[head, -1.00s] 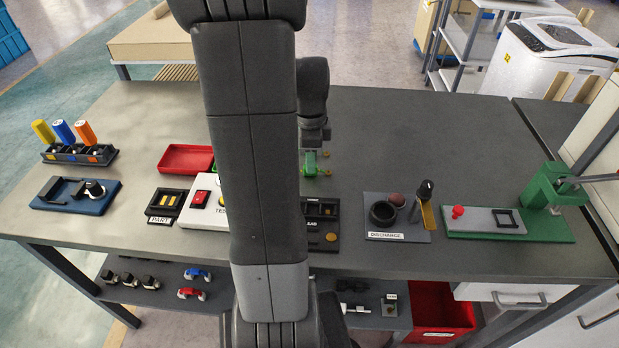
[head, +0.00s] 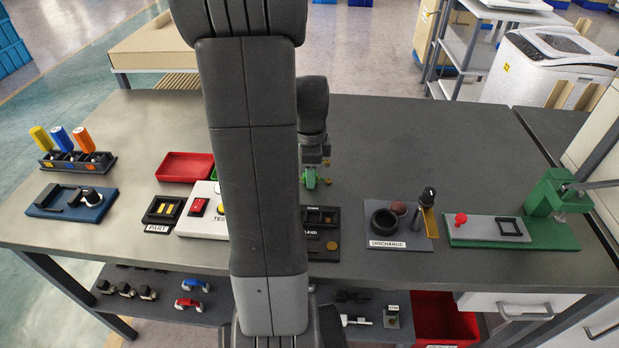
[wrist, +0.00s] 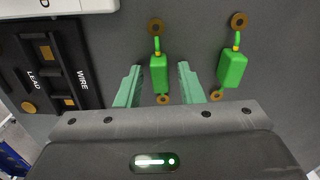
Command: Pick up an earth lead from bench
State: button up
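Two green earth leads, each with a brass ring at either end, lie on the grey bench (head: 430,140). In the wrist view, the left lead (wrist: 158,74) lies between my gripper's fingers, with a gap on each side. The right lead (wrist: 232,68) lies outside the right finger, slightly tilted. My gripper (wrist: 157,80) is open, its pale green fingers pointing at the bench. I cannot tell its exact height above the bench. In the head view, my arm hides part of this area, and small green and brass bits show below my wrist.
A black holder marked LEAD and WIRE (wrist: 58,65) is left of the leads. A white TEST box (head: 200,211) and red tray (head: 184,167) stand further left. The DISCHARGE plate (head: 420,240) and green fixture (head: 550,238) are right. The bench behind is clear.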

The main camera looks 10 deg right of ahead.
grip_shut()
jog(key=shift+r+p, duration=2.75)
jog(key=shift+r, duration=0.5)
